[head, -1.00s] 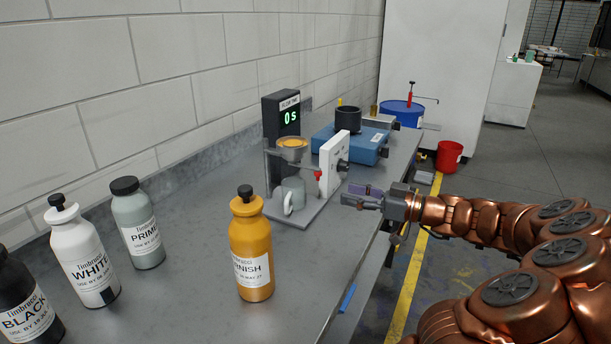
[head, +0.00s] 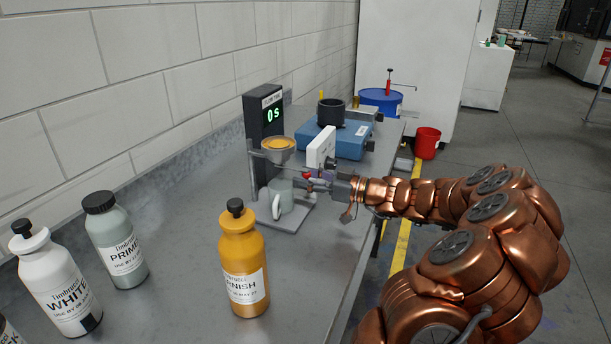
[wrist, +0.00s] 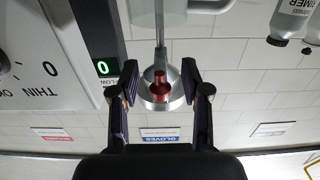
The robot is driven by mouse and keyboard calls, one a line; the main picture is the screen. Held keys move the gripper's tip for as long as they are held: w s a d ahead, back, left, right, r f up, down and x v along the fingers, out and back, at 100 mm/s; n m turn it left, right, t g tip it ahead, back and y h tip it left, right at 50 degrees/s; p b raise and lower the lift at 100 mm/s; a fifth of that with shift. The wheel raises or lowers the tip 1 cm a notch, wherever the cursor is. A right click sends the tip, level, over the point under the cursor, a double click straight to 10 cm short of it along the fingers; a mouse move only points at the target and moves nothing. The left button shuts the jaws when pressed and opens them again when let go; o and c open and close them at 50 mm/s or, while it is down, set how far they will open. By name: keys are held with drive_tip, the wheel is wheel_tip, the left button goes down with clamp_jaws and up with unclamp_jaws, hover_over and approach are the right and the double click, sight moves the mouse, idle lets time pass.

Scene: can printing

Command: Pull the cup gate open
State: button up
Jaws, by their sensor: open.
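The flow cup (head: 277,145), a grey funnel filled with orange liquid, sits on its stand above a grey mug (head: 284,197). In the wrist view, which is upside down, the red knob (wrist: 159,82) lies between my two fingers at the end of a thin rod. My gripper (head: 322,182) reaches in from the right. Its fingers are open on either side of the knob, with gaps showing in the wrist view (wrist: 158,84). Contact with the knob is not visible.
A white dial panel (head: 321,148) stands close to my gripper. An orange varnish bottle (head: 243,262) stands in front, with primer (head: 115,240) and white (head: 57,280) bottles to the left.

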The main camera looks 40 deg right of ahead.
drive_tip(key=shift+w+a, duration=0.1)
drive_tip(key=shift+w, duration=0.05)
clamp_jaws()
idle(0.4)
